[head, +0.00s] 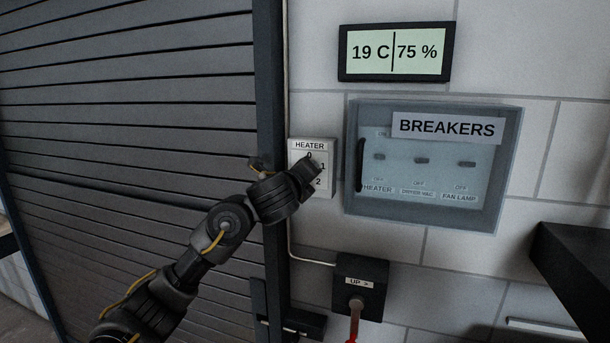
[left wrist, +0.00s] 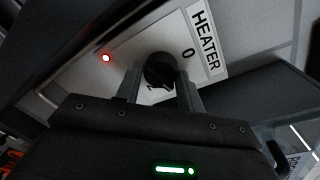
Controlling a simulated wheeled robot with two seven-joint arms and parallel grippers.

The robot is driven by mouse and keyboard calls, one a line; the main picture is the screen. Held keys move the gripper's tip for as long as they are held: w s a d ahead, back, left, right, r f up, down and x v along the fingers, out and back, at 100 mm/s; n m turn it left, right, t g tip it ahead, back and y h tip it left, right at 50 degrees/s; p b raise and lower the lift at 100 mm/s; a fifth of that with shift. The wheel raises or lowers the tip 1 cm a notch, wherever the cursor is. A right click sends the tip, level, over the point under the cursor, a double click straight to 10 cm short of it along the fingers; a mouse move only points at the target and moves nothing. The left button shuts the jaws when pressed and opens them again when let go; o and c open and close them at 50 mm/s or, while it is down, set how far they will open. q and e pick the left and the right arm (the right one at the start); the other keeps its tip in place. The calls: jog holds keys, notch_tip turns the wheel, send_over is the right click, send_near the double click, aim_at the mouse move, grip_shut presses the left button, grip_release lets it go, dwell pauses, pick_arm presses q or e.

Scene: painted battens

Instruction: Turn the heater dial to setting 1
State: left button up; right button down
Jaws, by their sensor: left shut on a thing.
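The heater panel (head: 329,182) is a small white plate on the wall, labelled HEATER with 0, 1 and 2. My left gripper (head: 312,170) is in front of it and covers the dial in the head view. In the left wrist view the round black dial (left wrist: 160,70) sits between the two fingers of my left gripper (left wrist: 161,88), which is shut on it. The 0 shows beside the dial there. I cannot tell which number the dial points at. A red light (left wrist: 106,58) glows on the panel. My right gripper is not in view.
A clear-fronted breaker box (head: 425,215) is right of the heater panel, under a display (head: 395,52) reading 19 C and 75 %. A dark switch box (head: 374,272) marked UP is below. A grey slatted shutter (head: 130,90) fills the left. A dark shelf (head: 580,255) juts out right.

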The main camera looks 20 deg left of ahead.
pick_arm(q)
jog(key=o, duration=1)
jog(key=shift+c, duration=0.2)
jog(key=shift+s, duration=0.1)
jog(key=s+r+p, duration=0.1)
jog(key=s+p, duration=0.3)
jog(key=s, duration=0.6)
jog(key=shift+s+a, duration=0.2)
jog(key=shift+s, duration=0.15)
